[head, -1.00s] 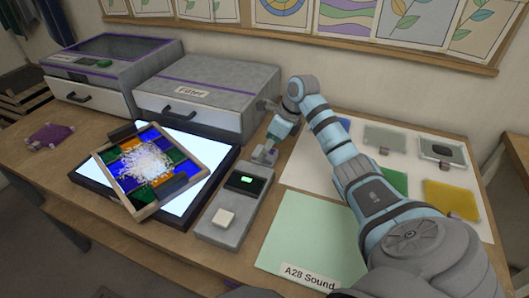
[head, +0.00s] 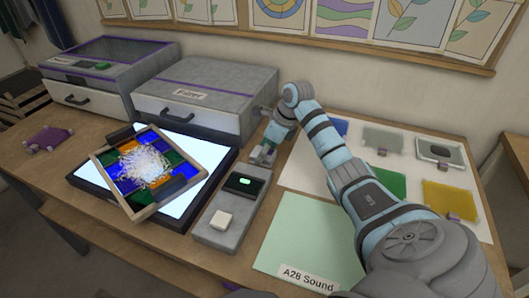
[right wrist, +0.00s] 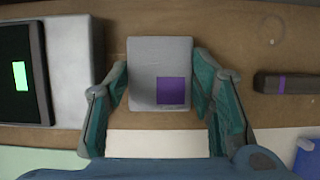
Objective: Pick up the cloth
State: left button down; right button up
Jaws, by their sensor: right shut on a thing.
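The purple cloth (head: 50,137) appears to be the crumpled piece with small pale lumps at its edges, lying on the wooden table at the far left in the head view. It is far from my right gripper. My right gripper (right wrist: 160,75) is shut on a small grey block (right wrist: 145,62) with a purple square on it, one finger along each side. In the head view the right gripper (head: 264,152) is low behind the grey device, and the block is mostly hidden there. My left gripper is not in view.
A framed coloured glass panel (head: 190,158) with white bits on it lies on a lit panel (head: 205,190). A grey device (head: 216,238) with a green display stands beside it. A grey drawer box (head: 235,80) is behind. Coloured glass plates (head: 445,200) lie at right.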

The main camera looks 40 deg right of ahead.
notch_tip(320, 180, up, 20)
jog(key=p, duration=0.7)
jog(key=shift+f, duration=0.2)
jog(key=o, duration=0.4)
jog(key=shift+c, duration=1.4)
jog(key=shift+w+a+f, duration=0.1)
